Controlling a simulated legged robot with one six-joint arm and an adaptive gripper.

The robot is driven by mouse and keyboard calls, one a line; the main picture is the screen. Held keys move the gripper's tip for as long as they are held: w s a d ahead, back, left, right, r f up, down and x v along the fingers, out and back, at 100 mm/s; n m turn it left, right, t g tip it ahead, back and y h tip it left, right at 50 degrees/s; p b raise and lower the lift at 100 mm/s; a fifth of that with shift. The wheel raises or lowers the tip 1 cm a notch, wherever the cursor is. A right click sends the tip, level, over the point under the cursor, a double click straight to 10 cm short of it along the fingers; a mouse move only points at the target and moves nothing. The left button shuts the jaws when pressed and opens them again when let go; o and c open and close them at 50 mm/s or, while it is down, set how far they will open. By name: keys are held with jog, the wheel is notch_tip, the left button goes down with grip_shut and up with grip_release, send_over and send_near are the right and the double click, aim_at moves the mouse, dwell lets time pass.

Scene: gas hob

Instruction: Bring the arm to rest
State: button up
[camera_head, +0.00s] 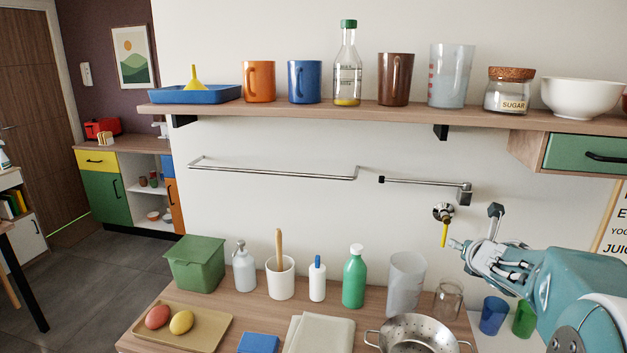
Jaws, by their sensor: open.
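My arm reaches in from the lower right. My gripper (473,227) is open and empty, with its fingers pointing left and up in front of the white wall. It is near a round brass-and-black gas valve (443,212) with a yellow lever (444,235) hanging down. The fingers lie to the right of and below the valve, and look apart from the lever, though the depth between them is hard to tell. No gas hob shows in this view.
A wooden shelf (300,112) with mugs, bottles and jars runs above. A metal rail (270,173) and a jointed wall arm (425,184) stick out below it. The counter (165,296) holds a green bin (195,262), several bottles and a colander (415,333). Open floor lies at left.

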jog(key=s+a+r+m+g+h, duration=0.35)
jog(key=s+a+m, duration=0.7)
jog(key=m, duration=0.65)
jog(key=s+a+f+m+g+y, duration=0.1)
jog(key=s+a+f+m+y, duration=0.1)
jog(key=s+a+m, duration=0.2)
jog(key=s+a+f+m+g+y, duration=0.1)
jog(key=s+a+m, duration=0.3)
jog(key=s, duration=0.6)
jog(key=s+a+f+m+g+y, duration=0.2)
jog(key=s+a+f+m+y, duration=0.1)
jog(key=s+m, duration=0.3)
jog(key=shift+s+a+f+m, duration=0.3)
jog(key=shift+s+a+f, duration=0.15)
jog(key=shift+a, duration=0.2)
jog(key=shift+r, duration=0.1)
